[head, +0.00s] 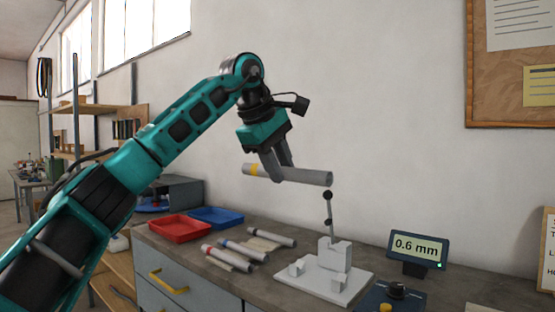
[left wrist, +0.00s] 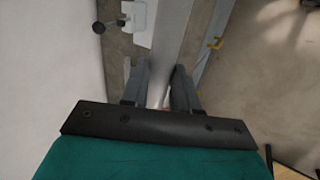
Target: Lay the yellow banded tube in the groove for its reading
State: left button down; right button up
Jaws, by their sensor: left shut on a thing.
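The yellow banded tube (head: 312,177) is grey with a yellow band near its left end. My left gripper (head: 280,174) is shut on it and holds it roughly level, in the air above the bench. In the left wrist view the tube (left wrist: 172,35) runs up from between the fingers (left wrist: 166,92); its band is not clear there. The white jig (head: 350,287) with grooved blocks stands on the bench, below and to the right of the gripper, with nothing lying in it. Part of the jig also shows in the left wrist view (left wrist: 138,18). My right gripper is not in view.
A black-knobbed lever (head: 328,205) rises from the jig, just under the tube's right end in the picture. A display (head: 417,248) reads 0.6 mm. Several other tubes (head: 235,253) lie on the bench (head: 280,291), near a red tray (head: 180,228) and a blue tray (head: 216,216).

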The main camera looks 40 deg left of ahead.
pick_arm(q)
jog(key=s+d+f+m+g+h, duration=0.1)
jog(key=s+d+f+m, duration=0.3)
jog(key=f, duration=0.7)
jog(key=s+d+f+m+g+h, duration=0.2)
jog(key=d+f+m, duration=0.5)
jog(key=f, duration=0.5)
jog(key=s+d+f+m+g+h, duration=0.2)
jog(key=s+d+f+m, duration=0.4)
jog(key=f, duration=0.5)
jog(key=shift+s+d+f+g, duration=0.15)
jog(key=shift+s+f+g, duration=0.1)
jog(key=shift+s+g, duration=0.35)
